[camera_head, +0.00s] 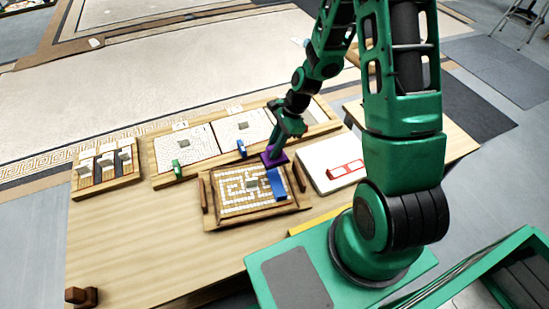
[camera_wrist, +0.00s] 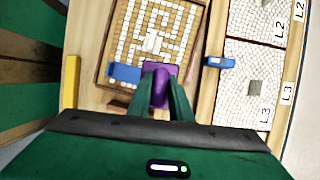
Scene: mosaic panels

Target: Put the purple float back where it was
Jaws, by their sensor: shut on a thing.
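My gripper (camera_head: 277,149) is shut on the purple float (camera_head: 273,160), at the far right corner of the framed mosaic tray (camera_head: 207,216). In the wrist view the purple float (camera_wrist: 160,72) sits between my green fingers (camera_wrist: 160,98), beside a flat blue piece (camera_wrist: 124,72) on the mosaic. The blue piece (camera_head: 277,185) lies at the tray's right side in the head view. I cannot tell whether the float touches the tray. A blue float (camera_head: 241,148) and a green float (camera_head: 179,168) stand along the near edge of the panels behind.
Behind are light mosaic panels (camera_head: 186,145), marked L2 and L3 in the wrist view. A slotted wooden holder (camera_head: 105,168) stands at the left. The table's left front (camera_head: 140,240) is clear.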

